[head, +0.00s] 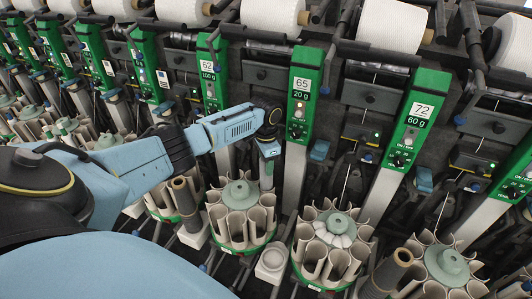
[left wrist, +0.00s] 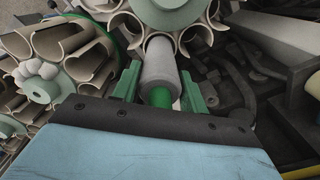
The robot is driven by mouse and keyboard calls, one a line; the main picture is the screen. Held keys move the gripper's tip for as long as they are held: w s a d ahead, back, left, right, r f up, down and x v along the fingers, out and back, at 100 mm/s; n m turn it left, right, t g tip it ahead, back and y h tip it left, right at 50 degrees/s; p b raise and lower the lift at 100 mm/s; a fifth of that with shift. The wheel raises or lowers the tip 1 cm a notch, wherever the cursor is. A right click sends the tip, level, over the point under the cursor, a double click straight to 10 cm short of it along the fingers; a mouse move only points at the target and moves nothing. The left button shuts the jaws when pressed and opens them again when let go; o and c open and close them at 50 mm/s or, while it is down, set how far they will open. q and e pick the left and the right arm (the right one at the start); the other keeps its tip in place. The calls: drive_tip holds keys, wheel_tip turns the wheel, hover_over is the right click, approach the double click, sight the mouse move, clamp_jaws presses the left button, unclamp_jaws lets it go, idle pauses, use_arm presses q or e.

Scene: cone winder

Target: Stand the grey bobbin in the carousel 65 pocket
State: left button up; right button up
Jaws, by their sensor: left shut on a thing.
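My left gripper (head: 267,172) points down near the carousel (head: 240,243) between the 62 and 65 posts. In the left wrist view its green fingers (left wrist: 160,92) are shut on the grey bobbin (left wrist: 160,62), around a green part at its near end. The bobbin's far end is close to a carousel's pockets (left wrist: 125,28); I cannot tell if they touch. The 65 sign (head: 303,83) sits on a green post. Another carousel (head: 325,286) stands right of that post. Which carousel is 65's is not marked. My right gripper is not in view.
A white round holder (head: 270,262) stands between the two carousels. A brown-grey tube (head: 186,200) stands in a holder at left, another tube (head: 395,267) at right. Dark machine parts (left wrist: 265,75) crowd the gripper's right in the wrist view.

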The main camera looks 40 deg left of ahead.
sight(266, 179)
use_arm(q)
drive_tip(key=shift+f+b, duration=1.45)
drive_tip(key=shift+f, duration=0.8)
drive_tip(key=shift+f+b, duration=1.2)
drive_tip(key=shift+f, duration=0.55)
drive_tip(key=o, duration=1)
drive_tip(key=shift+c, duration=0.2)
drive_tip(key=shift+r, duration=0.1)
wheel_tip(266, 179, up, 13)
drive_tip(key=shift+r+p, duration=0.15)
drive_tip(key=shift+p, duration=0.6)
